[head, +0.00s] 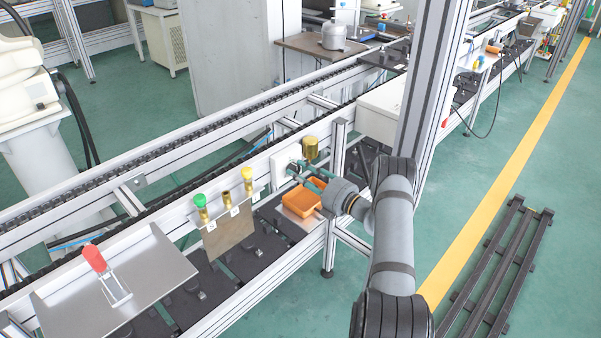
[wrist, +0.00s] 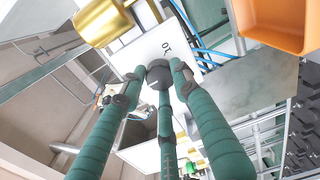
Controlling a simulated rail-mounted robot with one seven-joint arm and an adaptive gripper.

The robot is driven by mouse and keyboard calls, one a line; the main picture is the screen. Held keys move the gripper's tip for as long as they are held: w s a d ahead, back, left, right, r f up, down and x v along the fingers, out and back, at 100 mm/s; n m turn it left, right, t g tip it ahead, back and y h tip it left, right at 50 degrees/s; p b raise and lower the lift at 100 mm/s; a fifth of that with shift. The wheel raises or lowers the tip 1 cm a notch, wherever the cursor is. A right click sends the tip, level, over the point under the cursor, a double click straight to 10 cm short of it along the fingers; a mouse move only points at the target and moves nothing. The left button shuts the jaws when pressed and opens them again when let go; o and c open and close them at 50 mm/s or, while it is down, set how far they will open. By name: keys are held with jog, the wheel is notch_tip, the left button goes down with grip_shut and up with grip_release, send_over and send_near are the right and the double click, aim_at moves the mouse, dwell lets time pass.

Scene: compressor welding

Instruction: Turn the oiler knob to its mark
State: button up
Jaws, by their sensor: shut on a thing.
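The oiler knob (wrist: 159,75) is a dark round knob on a white plate (wrist: 150,48). The plate has small black markings (wrist: 167,48) beyond the knob. A small pale line shows on the knob's face. A brass cup (wrist: 103,20) is beside the plate; it also shows in the head view (head: 311,148). My gripper (wrist: 157,82) has green fingers and is shut on the knob, with fingertips around its sides. In the head view my gripper (head: 298,172) reaches the white plate (head: 283,164) from the right, and the knob is hidden behind the fingers.
An orange bin (head: 302,201) sits just below my gripper, and also shows in the wrist view (wrist: 277,22). Left along the rail are fittings with a green cap (head: 200,200) and a yellow cap (head: 247,173), and a red-handled clamp (head: 95,259). A profile post (head: 426,90) stands behind my arm.

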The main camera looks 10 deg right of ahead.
jog(key=shift+w+d+r+m, duration=0.1)
jog(key=shift+d+r+m, duration=0.1)
jog(key=shift+m, duration=0.45)
jog(key=shift+w+d+r+m, duration=0.1)
jog(key=shift+r+m, duration=0.05)
jog(key=shift+m, duration=0.8)
jog(key=o, duration=1.2)
jog(key=shift+f, duration=0.25)
jog(key=shift+c, duration=0.2)
jog(key=shift+a, duration=0.15)
jog(key=shift+s, duration=0.1)
jog(key=shift+s+f, duration=0.1)
jog(key=v, duration=1.1)
jog(key=shift+s+d, duration=0.3)
